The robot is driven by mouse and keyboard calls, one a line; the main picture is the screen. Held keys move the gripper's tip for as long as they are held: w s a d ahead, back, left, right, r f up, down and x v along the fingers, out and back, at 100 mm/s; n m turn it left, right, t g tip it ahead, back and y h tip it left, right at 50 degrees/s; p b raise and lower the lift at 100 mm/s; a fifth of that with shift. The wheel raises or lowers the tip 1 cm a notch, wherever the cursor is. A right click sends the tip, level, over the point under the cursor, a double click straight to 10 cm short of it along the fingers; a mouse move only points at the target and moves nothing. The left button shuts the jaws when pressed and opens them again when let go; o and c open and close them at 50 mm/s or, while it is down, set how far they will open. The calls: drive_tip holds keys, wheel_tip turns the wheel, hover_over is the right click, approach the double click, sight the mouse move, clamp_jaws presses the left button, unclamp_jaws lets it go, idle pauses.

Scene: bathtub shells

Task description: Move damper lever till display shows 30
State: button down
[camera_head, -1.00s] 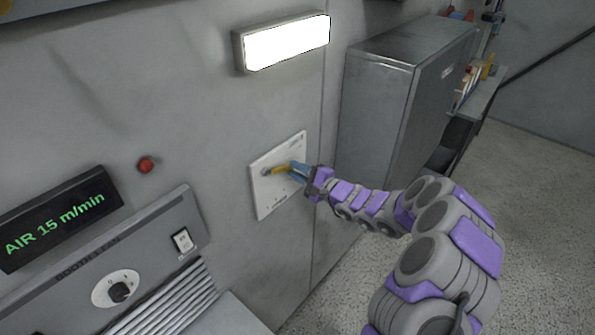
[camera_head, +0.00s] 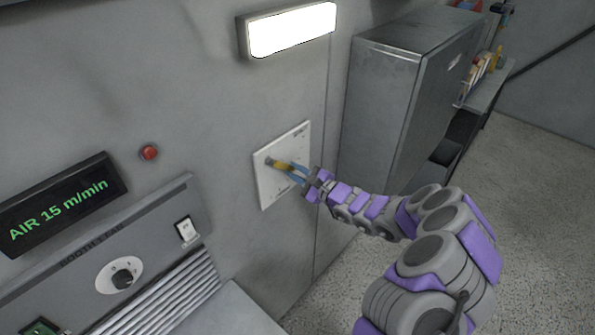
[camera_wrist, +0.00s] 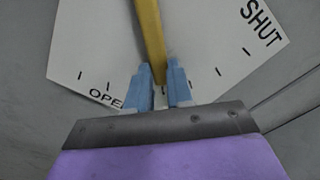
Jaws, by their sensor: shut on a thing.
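The damper lever (camera_head: 280,164) is a yellow handle on a white plate (camera_head: 270,195) fixed to the grey wall. In the wrist view the lever (camera_wrist: 150,35) runs down between the blue fingers of my gripper (camera_wrist: 158,82), which is shut on its end. The plate (camera_wrist: 105,50) there carries tick marks, with "OPE..." partly hidden at lower left and "SHUT" at upper right. In the head view my gripper (camera_head: 298,174) reaches the lever from the right. The black display (camera_head: 60,205) at left reads "AIR 15 m/min" in green.
A red button (camera_head: 149,152) sits on the wall above a grey panel with a knob (camera_head: 121,277) and a rocker switch (camera_head: 186,230). A lit lamp (camera_head: 290,30) is above the plate. A grey metal cabinet (camera_head: 385,105) stands right of it, close to my arm.

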drive_tip(key=c, duration=1)
unclamp_jaws()
drive_tip(key=p+v, duration=0.1)
drive_tip(key=v, duration=1.6)
drive_tip(key=shift+s+d, duration=0.1)
